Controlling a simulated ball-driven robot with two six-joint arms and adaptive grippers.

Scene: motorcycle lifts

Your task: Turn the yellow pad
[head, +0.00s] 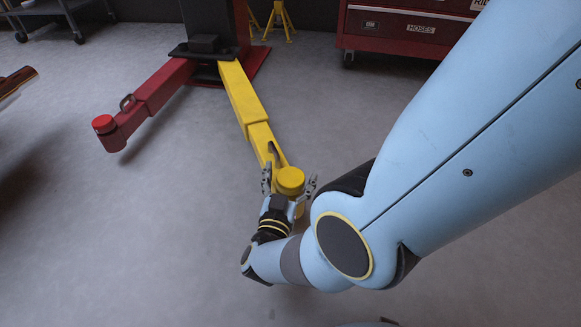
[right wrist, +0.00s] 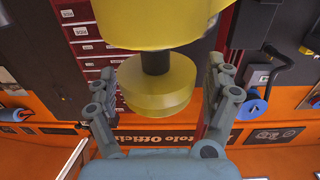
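The yellow pad (head: 290,180) is a round disc at the near end of the yellow lift arm (head: 243,95) in the head view. In the right wrist view the pad (right wrist: 156,88) sits on a dark stem, with a larger yellow part beyond it. My right gripper (head: 289,184) is open, with one finger on each side of the pad. In the right wrist view the gripper (right wrist: 163,95) shows a gap between the right finger and the pad; the left finger is very close, and I cannot tell whether it touches. My left gripper is not in view.
A red lift arm (head: 155,100) with a red pad (head: 103,124) reaches left from the dark lift post (head: 213,25). A red tool cabinet (head: 400,28) and yellow stands (head: 279,18) are behind. The grey floor around the yellow arm is clear.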

